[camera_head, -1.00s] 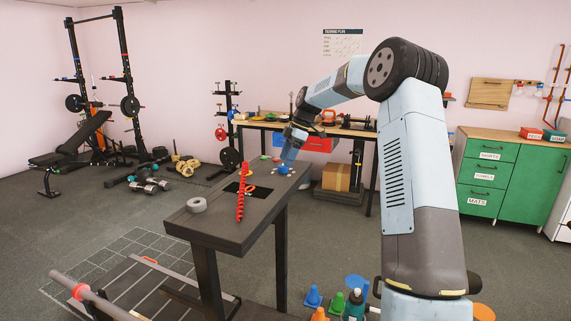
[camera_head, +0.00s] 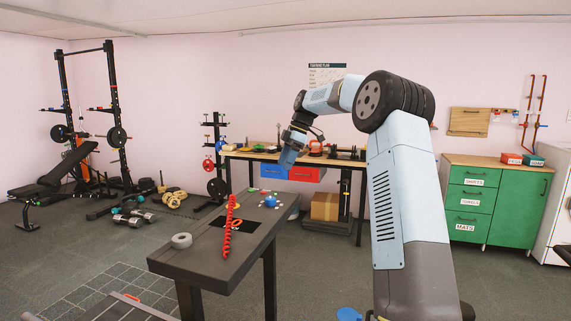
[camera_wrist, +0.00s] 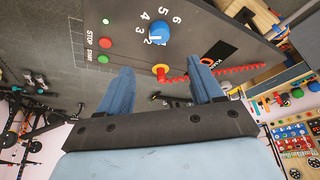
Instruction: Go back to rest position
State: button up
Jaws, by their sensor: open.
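My gripper (camera_head: 287,160) hangs above the far end of the dark grey table in the head view, pointing down, clear of the tabletop. In the wrist view its two blue fingers (camera_wrist: 163,90) are spread apart with nothing between them. Below it, the dark table (camera_head: 170,258) carries a blue dial knob (camera_head: 270,201), which shows with numbers around it in the wrist view (camera_wrist: 159,33). A red coiled cord (camera_head: 229,225) lies along the tabletop, and a grey tape roll (camera_head: 181,240) sits near its left edge.
A workbench (camera_head: 240,155) with blue and red drawers stands behind. A green cabinet (camera_head: 515,207) is at the right. A weight rack (camera_head: 112,110), a bench and dumbbells (camera_head: 136,218) are at the left. The air above the dark table is free.

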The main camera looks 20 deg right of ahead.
jog(key=s+a+r+m+t+h, duration=0.1)
jog(key=s+a+r+m+h, duration=0.2)
jog(key=s, duration=0.8)
jog(key=s+a+r+m+t+h, duration=0.1)
jog(key=s+a+r+m, duration=0.3)
jog(key=s, duration=0.8)
jog(key=s+f+m+t, duration=0.1)
jog(key=s+f+m, duration=0.2)
jog(key=s, duration=0.5)
jog(key=s+d+f+m+t, duration=0.1)
jog(key=s+f+m, duration=0.2)
jog(key=s, duration=0.6)
jog(key=s+d+f+m+t, duration=0.1)
jog(key=s+f+m, duration=0.2)
jog(key=s, duration=0.5)
jog(key=shift+s+f+m+t, duration=0.3)
jog(key=shift+s+m, duration=0.1)
jog(key=shift+m, duration=0.5)
